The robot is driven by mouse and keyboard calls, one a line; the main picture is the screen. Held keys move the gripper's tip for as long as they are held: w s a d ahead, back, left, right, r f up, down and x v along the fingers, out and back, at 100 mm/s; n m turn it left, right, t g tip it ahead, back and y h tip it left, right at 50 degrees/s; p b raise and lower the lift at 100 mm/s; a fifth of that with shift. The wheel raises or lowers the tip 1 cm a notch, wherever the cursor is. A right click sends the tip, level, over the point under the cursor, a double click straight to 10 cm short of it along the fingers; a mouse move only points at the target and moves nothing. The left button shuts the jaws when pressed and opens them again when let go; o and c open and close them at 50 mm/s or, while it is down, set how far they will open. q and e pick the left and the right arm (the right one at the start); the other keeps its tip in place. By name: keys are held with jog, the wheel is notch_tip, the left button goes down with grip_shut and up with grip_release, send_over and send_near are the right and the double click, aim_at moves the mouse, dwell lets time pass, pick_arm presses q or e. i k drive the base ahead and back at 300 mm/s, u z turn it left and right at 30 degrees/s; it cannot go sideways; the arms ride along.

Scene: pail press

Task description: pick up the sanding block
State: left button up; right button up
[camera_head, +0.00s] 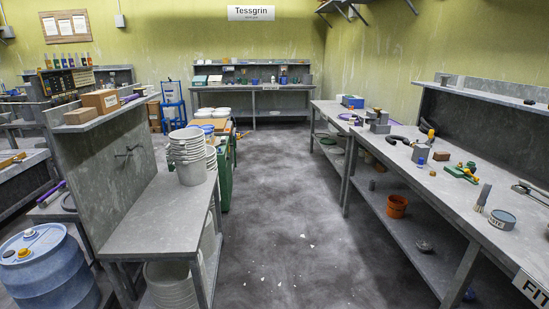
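A small brown block (441,156), which looks like the sanding block, lies on the right workbench (425,187). It sits between a small blue item (420,154) to its left and a green and yellow tool (462,173) to its right. Nothing covers it in the head view. Neither of my grippers shows in the head view.
A brush (483,197) and a round tin (502,219) stand nearer on the right bench. A stack of white pails (187,158) stands on the left bench (150,226); a blue drum (45,268) is at lower left. The aisle floor (280,205) is clear except for small scraps.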

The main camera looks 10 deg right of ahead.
aim_at(438, 156)
jog(key=z, duration=0.6)
jog(key=i, duration=2.05)
jog(key=z, duration=0.9)
